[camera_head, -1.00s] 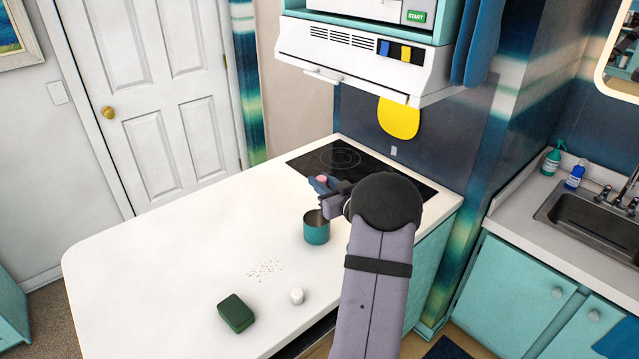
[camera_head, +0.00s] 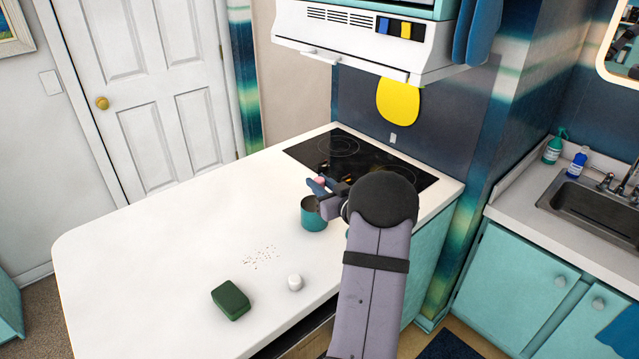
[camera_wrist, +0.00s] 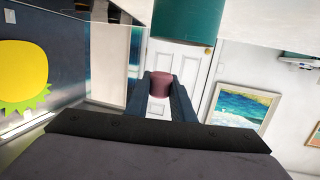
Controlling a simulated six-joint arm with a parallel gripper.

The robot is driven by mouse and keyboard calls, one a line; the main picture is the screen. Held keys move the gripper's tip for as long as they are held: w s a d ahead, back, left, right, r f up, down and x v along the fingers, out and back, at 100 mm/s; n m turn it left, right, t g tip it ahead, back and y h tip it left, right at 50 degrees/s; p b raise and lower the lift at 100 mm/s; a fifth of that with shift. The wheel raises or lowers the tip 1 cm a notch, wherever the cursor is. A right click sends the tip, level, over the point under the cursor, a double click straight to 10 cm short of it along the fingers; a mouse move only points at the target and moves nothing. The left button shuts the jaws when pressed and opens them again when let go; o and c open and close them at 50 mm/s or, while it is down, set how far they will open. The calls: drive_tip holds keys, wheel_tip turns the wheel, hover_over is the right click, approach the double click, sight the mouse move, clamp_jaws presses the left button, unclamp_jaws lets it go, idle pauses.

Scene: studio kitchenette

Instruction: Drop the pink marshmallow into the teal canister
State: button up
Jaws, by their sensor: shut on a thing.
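The pink marshmallow (camera_head: 319,181) is held between the fingertips of my gripper (camera_head: 322,187), above the counter near the cooktop. In the wrist view the marshmallow (camera_wrist: 160,84) sits between the two dark fingers of my gripper (camera_wrist: 160,90), which are shut on it. The teal canister (camera_head: 313,214) stands upright and open on the white counter, just below and slightly left of my gripper in the head view. My gripper covers part of its right side and rim. The canister (camera_wrist: 187,22) also shows at the top of the wrist view.
The black cooktop (camera_head: 350,160) lies behind my gripper, under the white range hood (camera_head: 350,45). The counter's left half is clear.

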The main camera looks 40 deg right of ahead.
sight(322, 185)
drive_tip(key=o, duration=1.1)
drive_tip(key=shift+b+v, duration=1.1)
drive_tip(key=shift+v, duration=2.6)
drive_tip(key=shift+a, duration=0.1)
